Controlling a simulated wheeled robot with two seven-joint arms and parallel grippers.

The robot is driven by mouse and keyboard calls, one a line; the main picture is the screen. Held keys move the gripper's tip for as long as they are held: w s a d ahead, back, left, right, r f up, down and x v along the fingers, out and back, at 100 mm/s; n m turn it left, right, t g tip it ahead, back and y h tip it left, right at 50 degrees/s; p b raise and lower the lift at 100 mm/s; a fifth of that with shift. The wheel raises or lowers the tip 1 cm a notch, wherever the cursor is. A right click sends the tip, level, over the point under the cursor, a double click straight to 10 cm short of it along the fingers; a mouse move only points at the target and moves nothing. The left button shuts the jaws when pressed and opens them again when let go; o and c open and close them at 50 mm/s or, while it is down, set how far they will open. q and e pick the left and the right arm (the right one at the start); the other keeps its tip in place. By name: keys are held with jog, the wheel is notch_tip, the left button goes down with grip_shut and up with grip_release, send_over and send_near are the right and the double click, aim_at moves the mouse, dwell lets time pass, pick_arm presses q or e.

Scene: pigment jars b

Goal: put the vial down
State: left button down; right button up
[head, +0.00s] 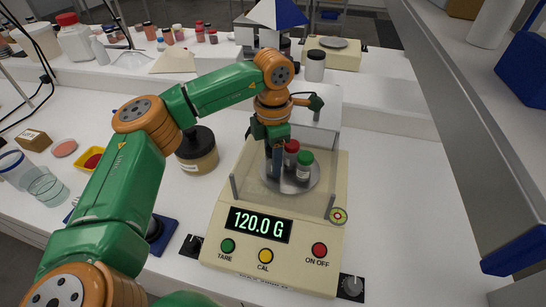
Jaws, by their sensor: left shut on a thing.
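My left gripper (277,160) reaches down over the round metal pan (285,189) of a cream balance (232,190). It is shut on a vial, which its fingers partly hide. A red-capped vial (291,152) shows right beside the fingers and seems to be the one held. A green-capped vial (304,167) stands upright on the pan just in front and to the right. I cannot tell whether the held vial touches the pan. The display (259,224) reads 120.0 G. My right gripper is not in view.
Clear low walls surround the pan. A black-lidded jar (197,150) stands left of the balance. A yellow tray (88,160) and glass dishes (45,184) lie farther left. A shelf (470,110) rises at the right. The bench right of the balance is clear.

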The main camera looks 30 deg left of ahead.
pick_arm(q)
jog(key=shift+f, duration=0.15)
jog(key=shift+c, duration=2.2)
grip_release()
jog(key=shift+r, duration=0.35)
notch_tip(320, 180, up, 5)
jog(key=shift+r+b, duration=0.1)
jog(key=shift+b, duration=0.2)
notch_tip(320, 180, up, 7)
jog(key=shift+f+p, duration=0.15)
jog(key=shift+p, duration=0.6)
jog(key=shift+f, duration=0.1)
